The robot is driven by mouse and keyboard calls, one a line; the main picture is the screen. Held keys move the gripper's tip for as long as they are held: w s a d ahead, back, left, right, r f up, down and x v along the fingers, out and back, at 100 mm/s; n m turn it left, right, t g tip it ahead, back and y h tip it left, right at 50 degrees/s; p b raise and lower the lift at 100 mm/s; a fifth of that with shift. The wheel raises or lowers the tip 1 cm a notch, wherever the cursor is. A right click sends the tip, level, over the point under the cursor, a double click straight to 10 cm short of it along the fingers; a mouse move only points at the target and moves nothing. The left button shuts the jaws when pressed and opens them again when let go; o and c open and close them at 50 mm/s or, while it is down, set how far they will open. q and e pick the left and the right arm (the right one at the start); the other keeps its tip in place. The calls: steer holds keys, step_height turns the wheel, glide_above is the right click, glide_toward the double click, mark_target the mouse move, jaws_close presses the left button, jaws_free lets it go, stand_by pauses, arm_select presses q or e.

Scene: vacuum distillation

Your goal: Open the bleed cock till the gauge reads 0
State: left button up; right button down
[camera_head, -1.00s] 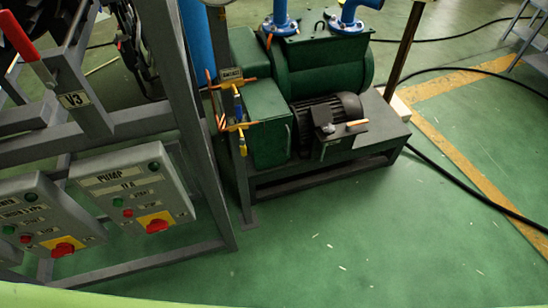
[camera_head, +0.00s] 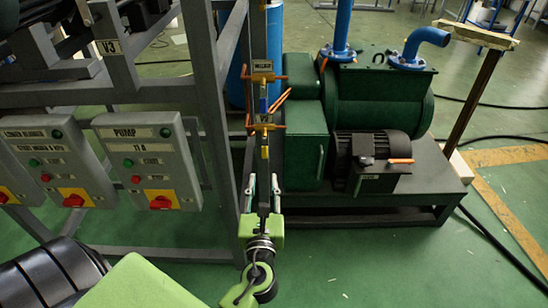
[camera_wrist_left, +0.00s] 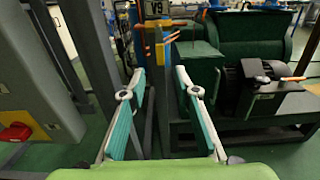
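I cannot tell for certain which fitting is the bleed cock. In the left wrist view, a plate marked V9 (camera_wrist_left: 157,9) and orange handles (camera_wrist_left: 139,48) show beyond my fingers. My left gripper (camera_head: 263,184) is upright in front of the post, below the fittings. It also shows in the left wrist view (camera_wrist_left: 159,78), open, with nothing between its fingers. No gauge face can be read. My right gripper is not in view.
The green pump (camera_head: 382,103) with its black motor stands on a grey base right of the post. Grey switch boxes, one marked PUMP (camera_head: 150,160), hang on the frame at left. Green floor (camera_head: 400,265) is free in front, with a black cable at right.

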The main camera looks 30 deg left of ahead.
mark_target(264, 152)
arm_select(q)
steer(key=x, duration=1.3)
steer(key=shift+w+a+f, duration=0.1)
steer(key=shift+w, duration=0.15)
jaws_close()
